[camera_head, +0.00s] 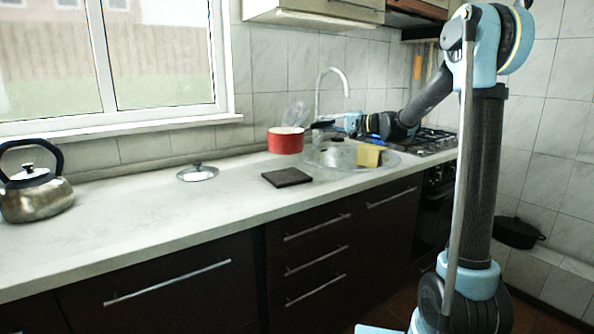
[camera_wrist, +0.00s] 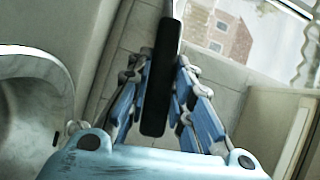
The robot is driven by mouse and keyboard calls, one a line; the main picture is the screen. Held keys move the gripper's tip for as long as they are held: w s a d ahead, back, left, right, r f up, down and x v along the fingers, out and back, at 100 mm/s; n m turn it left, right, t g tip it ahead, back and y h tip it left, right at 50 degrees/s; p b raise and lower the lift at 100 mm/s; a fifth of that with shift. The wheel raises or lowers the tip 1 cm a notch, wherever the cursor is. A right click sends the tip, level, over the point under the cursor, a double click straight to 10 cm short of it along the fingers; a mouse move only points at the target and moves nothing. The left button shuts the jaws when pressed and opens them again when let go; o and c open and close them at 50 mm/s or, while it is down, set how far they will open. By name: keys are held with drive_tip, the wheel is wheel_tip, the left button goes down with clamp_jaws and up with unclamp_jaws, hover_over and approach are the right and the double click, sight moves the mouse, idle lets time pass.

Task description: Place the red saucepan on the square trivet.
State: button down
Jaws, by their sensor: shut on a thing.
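The red saucepan (camera_head: 285,142), with a pale rim, is at the back of the counter, left of the sink. I cannot tell if its base touches the counter. Its black handle points right, and my gripper (camera_head: 330,124) is shut on it. In the wrist view the black handle (camera_wrist: 157,85) lies between the blue fingers of my gripper (camera_wrist: 160,95); the pan's body is out of that view. The dark square trivet (camera_head: 287,177) lies flat and empty on the counter, in front of the saucepan.
A loose lid (camera_head: 197,174) lies left of the trivet, and a kettle (camera_head: 36,192) stands at far left. The sink (camera_head: 330,160) with its tall tap (camera_head: 318,90) and a yellow block (camera_head: 369,155) are to the right. Counter between kettle and lid is clear.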

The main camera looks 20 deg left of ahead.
wheel_tip(320, 180, down, 10)
drive_tip(key=shift+r, duration=0.25)
idle(0.4)
drive_tip(key=c, duration=1.4)
unclamp_jaws()
drive_tip(key=shift+c, duration=0.2)
drive_tip(key=s+d, duration=0.2)
drive_tip(key=d, duration=1)
drive_tip(key=s+d+f+h, duration=0.3)
drive_tip(key=s+d+h, duration=0.1)
drive_tip(key=s, duration=0.6)
drive_tip(key=s+d+f+h, duration=0.4)
drive_tip(key=s, duration=0.6)
drive_tip(key=s+d+f+h, duration=0.4)
drive_tip(key=s+d+f, duration=0.2)
drive_tip(key=s+d, duration=0.3)
drive_tip(key=s+d+f+n+h, duration=0.1)
drive_tip(key=s+d+f+h, duration=0.4)
drive_tip(key=s+d+f, duration=0.2)
drive_tip(key=s+d, duration=0.2)
drive_tip(key=s, duration=0.2)
drive_tip(key=shift+s+d+f+g, duration=0.15)
drive_tip(key=shift+d+g, duration=0.05)
drive_tip(key=shift+g, duration=0.2)
